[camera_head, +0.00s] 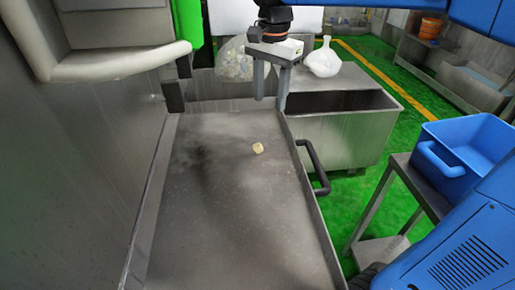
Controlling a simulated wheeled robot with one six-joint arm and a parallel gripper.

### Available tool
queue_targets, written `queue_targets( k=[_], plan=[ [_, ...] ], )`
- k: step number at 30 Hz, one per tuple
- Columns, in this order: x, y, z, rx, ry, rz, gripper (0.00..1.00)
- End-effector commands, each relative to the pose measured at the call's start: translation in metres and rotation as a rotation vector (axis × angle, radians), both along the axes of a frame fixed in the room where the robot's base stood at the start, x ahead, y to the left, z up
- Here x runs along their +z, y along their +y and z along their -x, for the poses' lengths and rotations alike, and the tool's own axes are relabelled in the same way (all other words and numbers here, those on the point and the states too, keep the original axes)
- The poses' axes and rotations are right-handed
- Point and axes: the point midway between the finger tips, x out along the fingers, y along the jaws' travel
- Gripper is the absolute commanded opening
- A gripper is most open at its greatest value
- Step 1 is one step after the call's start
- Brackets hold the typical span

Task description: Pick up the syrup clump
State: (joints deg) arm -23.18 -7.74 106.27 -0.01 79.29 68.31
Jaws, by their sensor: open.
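A small pale yellow lump, which looks like the syrup clump (257,148), lies on the grey metal tray surface (215,230), right of its middle and toward the far end. My gripper (270,104) hangs above the far end of the tray, pointing down. Its two grey fingers are apart with nothing visible between them. It is beyond the clump and apart from it.
A black handle (314,168) sticks out from the tray's right rim. A blue crate (468,150) sits on a stand at right. A steel wall (90,130) borders the left.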

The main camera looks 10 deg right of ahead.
Motion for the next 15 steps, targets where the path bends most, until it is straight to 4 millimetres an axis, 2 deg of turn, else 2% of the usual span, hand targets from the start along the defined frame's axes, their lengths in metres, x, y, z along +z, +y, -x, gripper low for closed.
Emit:
queue_targets(
  k=[3,8,11,15],
  plan=[
    [0.002,0.019,-0.011,-0.046,0.023,0.008,0.47],
    [0.001,0.029,-0.017,-0.078,0.036,0.013,0.47],
    [-0.009,0.03,-0.017,-0.083,0.037,0.015,0.47],
    [-0.032,0.029,-0.016,-0.082,0.039,0.015,0.47]
  ],
)
